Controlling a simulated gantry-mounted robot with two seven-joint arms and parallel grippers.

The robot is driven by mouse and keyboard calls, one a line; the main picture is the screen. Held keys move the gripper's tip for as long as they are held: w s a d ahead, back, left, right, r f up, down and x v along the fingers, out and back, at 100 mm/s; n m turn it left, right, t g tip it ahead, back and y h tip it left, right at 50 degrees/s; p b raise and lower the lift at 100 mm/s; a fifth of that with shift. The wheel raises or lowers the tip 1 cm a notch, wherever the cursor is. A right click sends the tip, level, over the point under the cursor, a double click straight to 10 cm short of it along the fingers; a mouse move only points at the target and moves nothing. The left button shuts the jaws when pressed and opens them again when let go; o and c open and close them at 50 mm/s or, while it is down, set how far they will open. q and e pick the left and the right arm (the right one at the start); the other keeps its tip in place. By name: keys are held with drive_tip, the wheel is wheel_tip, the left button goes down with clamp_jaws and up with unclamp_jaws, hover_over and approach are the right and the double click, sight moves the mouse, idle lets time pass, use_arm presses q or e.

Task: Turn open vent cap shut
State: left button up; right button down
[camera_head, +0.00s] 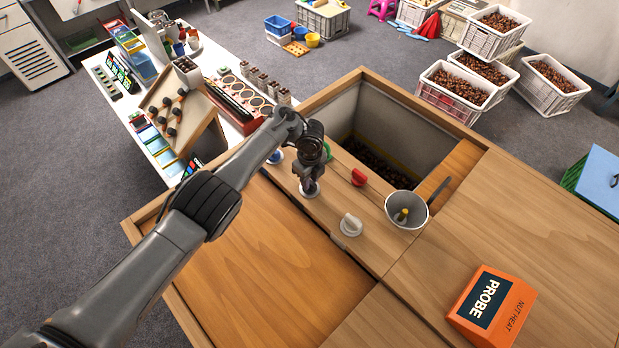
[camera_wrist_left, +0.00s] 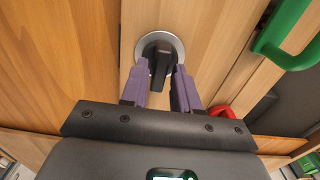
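A cap with a black bar handle on a round silver base (camera_wrist_left: 160,46) is set in the wooden strip of the bench top. In the head view its pale base (camera_head: 309,189) shows partly under my left gripper (camera_head: 309,181). In the left wrist view the purple fingers of my left gripper (camera_wrist_left: 161,76) stand apart, one on each side of the black handle. A small gap shows beside the handle, clearest on the right; whether the left finger touches it I cannot tell. My right gripper is in neither view.
A red knob (camera_head: 358,177), a white knob (camera_head: 350,224), a blue knob (camera_head: 275,157) and a green handle (camera_head: 327,151) sit close around. A metal funnel bowl (camera_head: 408,208) and an open chestnut bin (camera_head: 352,112) lie beyond. An orange probe box (camera_head: 492,306) is at front right.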

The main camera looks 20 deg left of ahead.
use_arm(q)
drive_tip(key=shift+o, duration=0.8)
drive_tip(key=shift+r, duration=0.1)
drive_tip(key=shift+r, duration=0.35)
wheel_tip(320, 180, up, 10)
drive_tip(key=p, duration=0.4)
drive_tip(key=shift+s, duration=0.1)
